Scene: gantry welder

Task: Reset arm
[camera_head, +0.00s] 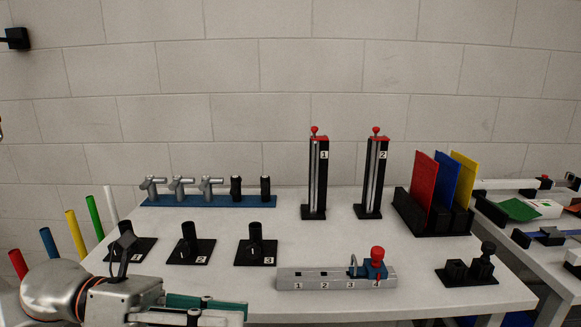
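My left arm comes in at the lower left, and its gripper (208,309) lies low along the front of the white table, pointing right. A teal-green strip shows along its upper finger, and the lower finger is partly cut off by the bottom edge. I cannot tell whether the fingers are open or shut. My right gripper is not in view. The table (330,235) carries a grey numbered slide block (310,280) with a blue, red-knobbed slider (373,266) at position 4.
Three black numbered stands (192,247) sit left of centre. Behind are a blue rack (215,200) with silver handles, two red-topped towers (315,180) and a holder with coloured panels (432,190). A black fixture (468,270) stands right. Coloured rods (76,233) stand left.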

